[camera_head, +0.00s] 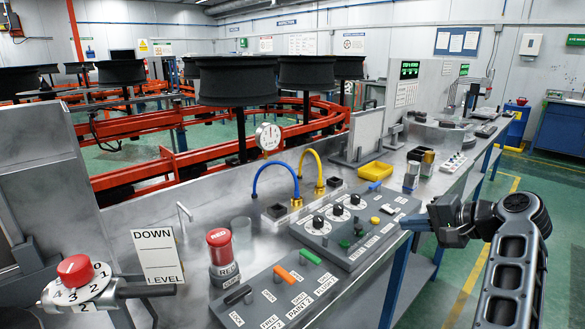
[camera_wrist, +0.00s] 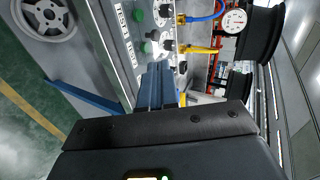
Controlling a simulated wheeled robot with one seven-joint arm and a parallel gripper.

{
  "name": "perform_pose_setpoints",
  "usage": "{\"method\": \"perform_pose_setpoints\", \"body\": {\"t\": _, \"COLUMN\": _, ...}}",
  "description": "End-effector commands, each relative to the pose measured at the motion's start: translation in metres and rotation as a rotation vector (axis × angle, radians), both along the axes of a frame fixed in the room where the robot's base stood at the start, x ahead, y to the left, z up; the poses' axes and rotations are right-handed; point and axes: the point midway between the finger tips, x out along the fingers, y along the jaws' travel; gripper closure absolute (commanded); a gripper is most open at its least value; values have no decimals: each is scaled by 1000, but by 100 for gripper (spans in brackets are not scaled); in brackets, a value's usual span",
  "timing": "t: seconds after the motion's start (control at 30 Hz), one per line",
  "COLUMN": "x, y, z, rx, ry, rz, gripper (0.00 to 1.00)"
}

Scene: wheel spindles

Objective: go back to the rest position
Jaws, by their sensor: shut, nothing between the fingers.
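My gripper (camera_head: 412,223) is at the right of the head view, beside the right edge of the grey control panel (camera_head: 345,228). Its fingers are together with nothing between them. In the wrist view the closed fingers (camera_wrist: 157,84) point toward the panel with its knobs and green buttons. My dark arm comes up from the lower right corner of the head view. I cannot tell exactly how far the fingertips are from the panel.
Black wheels (camera_head: 237,80) stand behind. Green floor at right is open.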

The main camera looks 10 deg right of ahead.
Motion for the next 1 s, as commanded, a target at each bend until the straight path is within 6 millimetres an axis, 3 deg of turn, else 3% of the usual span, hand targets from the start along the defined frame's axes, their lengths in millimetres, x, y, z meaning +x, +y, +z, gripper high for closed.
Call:
{"method": "perform_pose_setpoints", "body": {"t": 0.17, "x": -28, "y": -18, "z": -52, "rx": -132, "ry": 23, "rz": -70, "gripper": 100}}
{"method": "perform_pose_setpoints", "body": {"t": 0.3, "x": -65, "y": -35, "z": -99, "rx": -297, "ry": 29, "rz": -129, "gripper": 100}}
{"method": "perform_pose_setpoints", "body": {"t": 0.5, "x": -125, "y": -51, "z": -149, "rx": -530, "ry": 12, "rz": -171, "gripper": 100}}
{"method": "perform_pose_setpoints", "body": {"t": 0.7, "x": -190, "y": -51, "z": -180, "rx": -744, "ry": -31, "rz": -161, "gripper": 100}}
{"method": "perform_pose_setpoints", "body": {"t": 1.0, "x": -293, "y": -26, "z": -193, "rx": -1000, "ry": -143, "rz": -89, "gripper": 100}}
